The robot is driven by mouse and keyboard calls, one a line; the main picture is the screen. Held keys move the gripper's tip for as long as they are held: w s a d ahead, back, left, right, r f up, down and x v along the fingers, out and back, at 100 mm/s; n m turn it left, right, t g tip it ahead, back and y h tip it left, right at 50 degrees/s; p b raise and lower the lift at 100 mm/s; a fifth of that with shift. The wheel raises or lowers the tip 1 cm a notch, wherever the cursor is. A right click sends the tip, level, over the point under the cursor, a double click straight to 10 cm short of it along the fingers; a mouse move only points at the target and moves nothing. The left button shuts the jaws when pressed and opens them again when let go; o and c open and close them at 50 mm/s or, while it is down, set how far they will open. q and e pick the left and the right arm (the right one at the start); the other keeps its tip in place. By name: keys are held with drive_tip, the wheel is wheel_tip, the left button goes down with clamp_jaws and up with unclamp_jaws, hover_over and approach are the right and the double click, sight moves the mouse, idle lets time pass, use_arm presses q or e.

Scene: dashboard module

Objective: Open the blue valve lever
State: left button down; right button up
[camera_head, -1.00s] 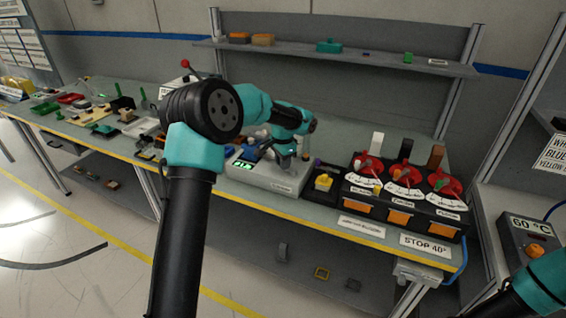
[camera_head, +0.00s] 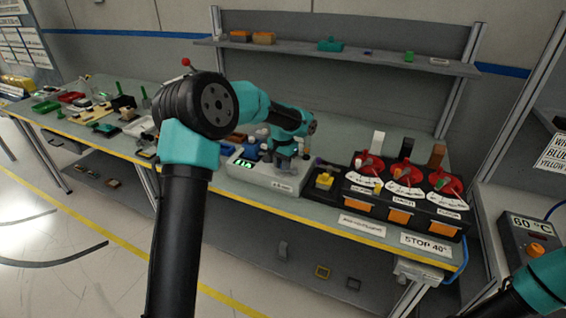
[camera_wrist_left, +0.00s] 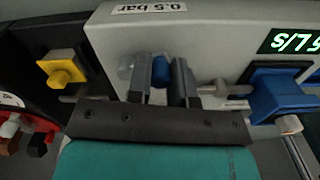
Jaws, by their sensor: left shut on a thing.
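The white module box (camera_head: 262,178) stands on the bench and carries a green-lit display (camera_head: 242,163). My left gripper (camera_head: 285,160) is down at the right part of this box. In the left wrist view, its two dark fingers (camera_wrist_left: 162,82) close around a small blue piece (camera_wrist_left: 161,70), which I take to be the blue valve lever. The fingers hide part of it, so I cannot tell its angle. A larger blue block (camera_wrist_left: 280,94) sits beside the display, apart from the fingers. Only part of my right arm shows at the lower right; its gripper is out of view.
A yellow knob (camera_wrist_left: 61,68) on a black unit is just left of the fingers in the wrist view. The black panel with red dials (camera_head: 405,195) stands right of the box. Small parts and trays fill the bench's left. A shelf (camera_head: 340,55) runs above.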

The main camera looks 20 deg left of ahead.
use_arm(q)
drive_tip(key=n, duration=0.1)
drive_tip(key=s+n, duration=0.1)
drive_tip(key=shift+d+n, duration=0.3)
drive_tip(key=shift+n, duration=0.1)
drive_tip(key=n, duration=0.1)
drive_tip(key=d+n, duration=0.1)
drive_tip(key=n, duration=0.1)
drive_tip(key=shift+s+n, duration=0.3)
drive_tip(key=shift+s, duration=0.1)
drive_tip(key=n, duration=0.2)
drive_tip(key=d+n, duration=0.1)
drive_tip(key=shift+s+d+n, duration=0.1)
drive_tip(key=shift+s+n, duration=0.15)
drive_tip(key=shift+n, duration=0.05)
drive_tip(key=shift+d+n, duration=0.3)
drive_tip(key=shift+n, duration=0.55)
drive_tip(key=shift+d+n, duration=0.25)
drive_tip(key=shift+n, duration=0.6)
drive_tip(key=c, duration=1)
unclamp_jaws()
drive_tip(key=shift+s, duration=0.1)
drive_tip(key=shift+r, duration=0.15)
